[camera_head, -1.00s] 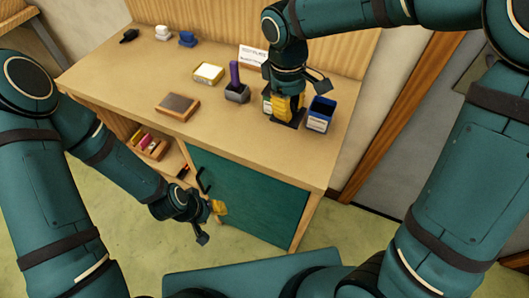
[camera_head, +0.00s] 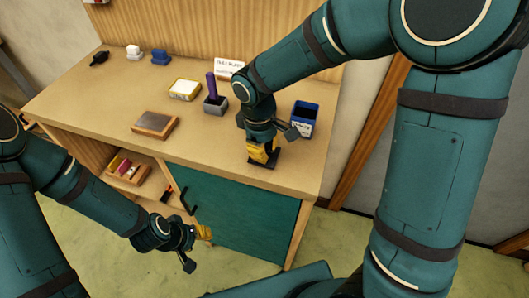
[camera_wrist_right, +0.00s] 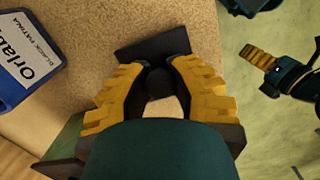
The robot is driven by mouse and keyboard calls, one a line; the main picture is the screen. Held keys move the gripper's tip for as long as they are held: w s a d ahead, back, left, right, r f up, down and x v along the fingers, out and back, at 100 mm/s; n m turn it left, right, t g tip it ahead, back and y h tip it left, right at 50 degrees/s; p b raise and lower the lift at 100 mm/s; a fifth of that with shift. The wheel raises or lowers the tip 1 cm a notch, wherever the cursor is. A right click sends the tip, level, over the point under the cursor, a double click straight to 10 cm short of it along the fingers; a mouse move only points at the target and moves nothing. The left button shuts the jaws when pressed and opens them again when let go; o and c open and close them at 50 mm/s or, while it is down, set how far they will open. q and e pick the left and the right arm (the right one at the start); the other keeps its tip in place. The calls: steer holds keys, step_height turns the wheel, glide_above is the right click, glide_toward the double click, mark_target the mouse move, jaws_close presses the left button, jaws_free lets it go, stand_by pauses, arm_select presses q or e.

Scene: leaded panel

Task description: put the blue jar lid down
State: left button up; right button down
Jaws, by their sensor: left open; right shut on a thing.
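The blue jar (camera_head: 304,119) stands open-topped at the right end of the worktop, with a white label. It also shows at the left of the right wrist view (camera_wrist_right: 22,65). My right gripper (camera_head: 263,150) has yellow fingers shut on the lid (camera_wrist_right: 150,46), a dark flat piece with a round knob between the fingertips (camera_wrist_right: 158,82). The lid is at or just above the wood in front of the jar; I cannot tell if it touches. Its colour looks near black. My left gripper (camera_head: 198,240) is open and empty, low in front of the cabinet.
The worktop (camera_head: 225,150) is bare around the lid, with its front edge close. A grey holder with a purple handle (camera_head: 213,95), a yellow-and-white box (camera_head: 185,89) and a brown slab (camera_head: 155,124) lie to the left. A label card (camera_head: 229,70) stands behind. A green door (camera_head: 235,210) is below.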

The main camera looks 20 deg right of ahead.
steer(key=shift+f, duration=0.3)
steer(key=shift+f, duration=0.1)
steer(key=shift+f, duration=0.15)
steer(key=c, duration=0.9)
jaws_free()
steer(key=shift+r, duration=0.45)
steer(key=r+p, duration=0.1)
steer(key=r, duration=0.2)
steer(key=r+p, duration=0.1)
steer(key=r, duration=0.3)
steer(key=w+a+r+p, duration=0.1)
steer(key=r, duration=0.3)
steer(key=shift+r, duration=0.25)
